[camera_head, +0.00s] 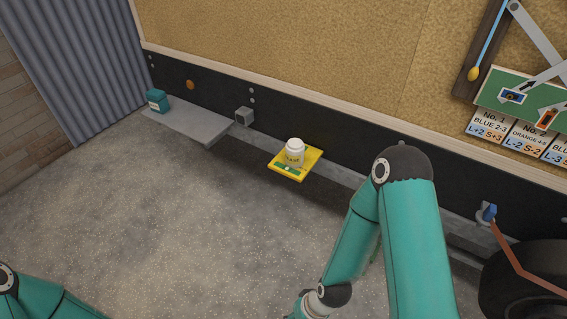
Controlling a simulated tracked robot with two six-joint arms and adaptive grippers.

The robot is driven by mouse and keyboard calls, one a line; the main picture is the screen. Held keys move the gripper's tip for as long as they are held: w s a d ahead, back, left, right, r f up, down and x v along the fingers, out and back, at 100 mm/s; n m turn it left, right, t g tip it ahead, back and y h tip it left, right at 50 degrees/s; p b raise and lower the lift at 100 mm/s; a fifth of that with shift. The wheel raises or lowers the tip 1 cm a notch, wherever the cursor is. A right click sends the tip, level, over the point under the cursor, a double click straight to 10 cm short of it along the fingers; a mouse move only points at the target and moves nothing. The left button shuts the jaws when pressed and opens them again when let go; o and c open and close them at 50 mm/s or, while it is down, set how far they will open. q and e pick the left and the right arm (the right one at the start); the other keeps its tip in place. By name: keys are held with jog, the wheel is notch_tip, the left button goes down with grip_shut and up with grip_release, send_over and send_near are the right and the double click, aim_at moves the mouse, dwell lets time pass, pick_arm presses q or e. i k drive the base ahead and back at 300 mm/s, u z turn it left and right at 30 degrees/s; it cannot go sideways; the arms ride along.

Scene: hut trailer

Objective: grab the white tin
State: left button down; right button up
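The white tin (295,152) is a small rounded container with a white lid and a yellowish label. It stands upright on a yellow board (313,157) on the low ledge along the wall, near the middle of the view. My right arm comes up from the bottom right and bends down, to the right of the tin and apart from it. Its gripper is below the frame's lower edge. Only a part of my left arm shows in the bottom left corner, and its gripper is out of view.
A teal box (157,101) stands on a grey shelf (190,122) at the left. A grey block (244,116) sits between shelf and tin. A blue valve with a copper pipe (487,212) and a dark wheel (525,285) are at the right. The speckled floor in front is clear.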

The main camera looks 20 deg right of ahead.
aim_at(295, 146)
jog(key=z, duration=0.2)
jog(key=i, duration=0.9)
jog(key=u, duration=0.1)
